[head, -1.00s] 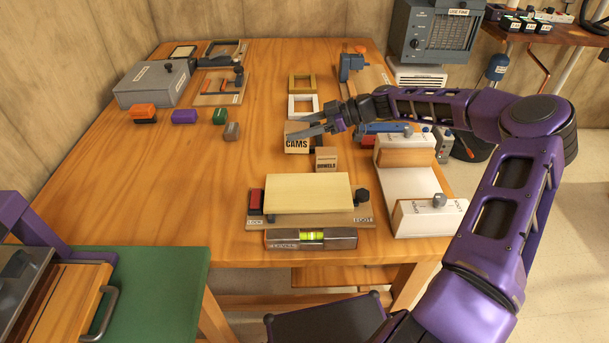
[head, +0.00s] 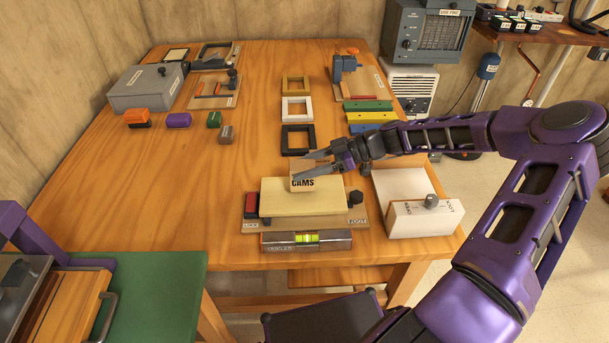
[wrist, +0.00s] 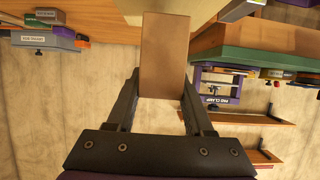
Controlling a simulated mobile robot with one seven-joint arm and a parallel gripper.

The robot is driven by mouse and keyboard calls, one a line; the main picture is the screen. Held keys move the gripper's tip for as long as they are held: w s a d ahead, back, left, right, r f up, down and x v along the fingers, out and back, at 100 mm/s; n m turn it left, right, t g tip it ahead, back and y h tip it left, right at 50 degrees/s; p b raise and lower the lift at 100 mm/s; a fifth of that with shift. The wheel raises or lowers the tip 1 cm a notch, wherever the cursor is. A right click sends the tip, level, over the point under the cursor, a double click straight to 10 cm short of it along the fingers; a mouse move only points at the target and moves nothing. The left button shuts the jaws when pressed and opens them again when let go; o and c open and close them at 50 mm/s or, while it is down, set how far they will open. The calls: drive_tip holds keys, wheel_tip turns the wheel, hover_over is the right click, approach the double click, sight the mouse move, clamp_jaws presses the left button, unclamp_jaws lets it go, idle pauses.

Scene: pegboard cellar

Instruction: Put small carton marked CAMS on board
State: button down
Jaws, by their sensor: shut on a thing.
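The small tan carton marked CAMS (head: 303,184) is between the fingers of my gripper (head: 318,166), which is shut on it. In the wrist view the carton (wrist: 165,55) shows as a plain brown block between the two dark fingers. In the head view the carton overlaps the rear middle of the pale yellow board (head: 300,203). I cannot tell whether it touches the board or hangs just above it. The board lies on a wooden base with LOCK and PIVOT labels. The carton marked DOWELS is not visible now.
A spirit level (head: 306,240) lies in front of the board. A white labelled unit (head: 425,220) stands to its right. Tan, white and black frames (head: 298,138) lie behind. A grey box (head: 147,88) and small coloured blocks are at back left. The table's left middle is clear.

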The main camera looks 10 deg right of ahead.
drive_tip(key=shift+f, duration=1.2)
drive_tip(key=shift+f+b, duration=0.25)
drive_tip(key=shift+b, duration=0.05)
drive_tip(key=shift+c, duration=1.4)
unclamp_jaws()
drive_tip(key=shift+r, duration=0.1)
drive_tip(key=shift+r+p, duration=0.25)
drive_tip(key=shift+p, duration=0.1)
drive_tip(key=v, duration=1.2)
drive_tip(key=shift+f, duration=0.1)
